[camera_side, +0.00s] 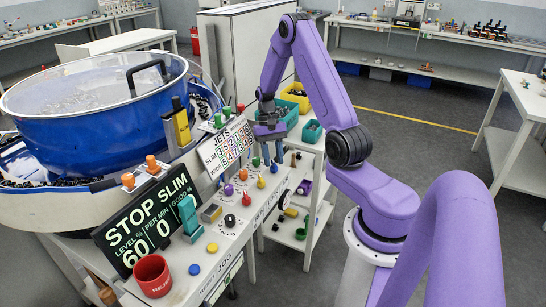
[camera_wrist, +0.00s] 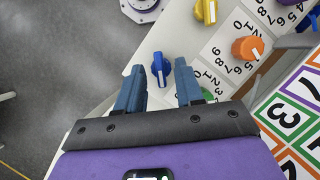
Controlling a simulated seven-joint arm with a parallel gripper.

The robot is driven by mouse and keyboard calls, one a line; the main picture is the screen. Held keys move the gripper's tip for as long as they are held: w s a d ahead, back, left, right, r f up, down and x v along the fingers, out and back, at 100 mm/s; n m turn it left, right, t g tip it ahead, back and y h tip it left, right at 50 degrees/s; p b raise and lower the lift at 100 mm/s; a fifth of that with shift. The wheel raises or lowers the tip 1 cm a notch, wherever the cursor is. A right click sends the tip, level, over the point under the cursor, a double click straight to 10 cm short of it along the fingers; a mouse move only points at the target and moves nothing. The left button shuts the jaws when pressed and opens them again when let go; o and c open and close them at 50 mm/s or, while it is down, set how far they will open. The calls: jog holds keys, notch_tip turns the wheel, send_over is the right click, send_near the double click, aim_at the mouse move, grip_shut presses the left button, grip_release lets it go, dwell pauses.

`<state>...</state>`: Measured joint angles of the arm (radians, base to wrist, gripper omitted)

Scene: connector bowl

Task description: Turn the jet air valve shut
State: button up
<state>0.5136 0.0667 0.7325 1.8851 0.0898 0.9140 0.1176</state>
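In the wrist view, a blue lever-shaped knob (camera_wrist: 160,69) stands on the white panel, seen between my fingertips. No label on it is readable, so I cannot tell for sure that it is the jet air valve. My gripper (camera_wrist: 158,66) is open, one blue-grey finger on each side of the knob, with gaps visible on both sides. How far the fingertips are above the panel is unclear. In the side view, my gripper (camera_side: 268,155) points down over the panel's far end, beside the JETS board (camera_side: 225,147); the fingers hide part of that end.
Close to the blue knob are a yellow knob (camera_wrist: 206,10), an orange dial (camera_wrist: 247,48) and a green knob (camera_wrist: 207,95) partly behind my right finger. The blue bowl (camera_side: 110,120) stands left. A red cup (camera_side: 153,276) sits at the panel's near end.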

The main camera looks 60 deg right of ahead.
jog(key=shift+r, duration=0.1)
jog(key=v, duration=1.7)
jog(key=shift+r, duration=0.2)
jog(key=s+a+r+n+t+h, duration=0.15)
jog(key=a+n, duration=0.35)
jog(key=a, duration=0.7)
jog(key=s+a+n+h, duration=0.25)
jog(key=a+n, duration=0.25)
jog(key=a, duration=0.7)
jog(key=s+a+f+n+t, duration=0.1)
jog(key=s+a+n, duration=0.2)
jog(key=s, duration=0.8)
jog(key=s+a+f+n+t+y, duration=0.1)
jog(key=s+a+n, duration=0.3)
jog(key=s+n, duration=0.4)
jog(key=s, duration=0.3)
jog(key=shift+a, duration=0.3)
jog(key=shift+w, duration=0.1)
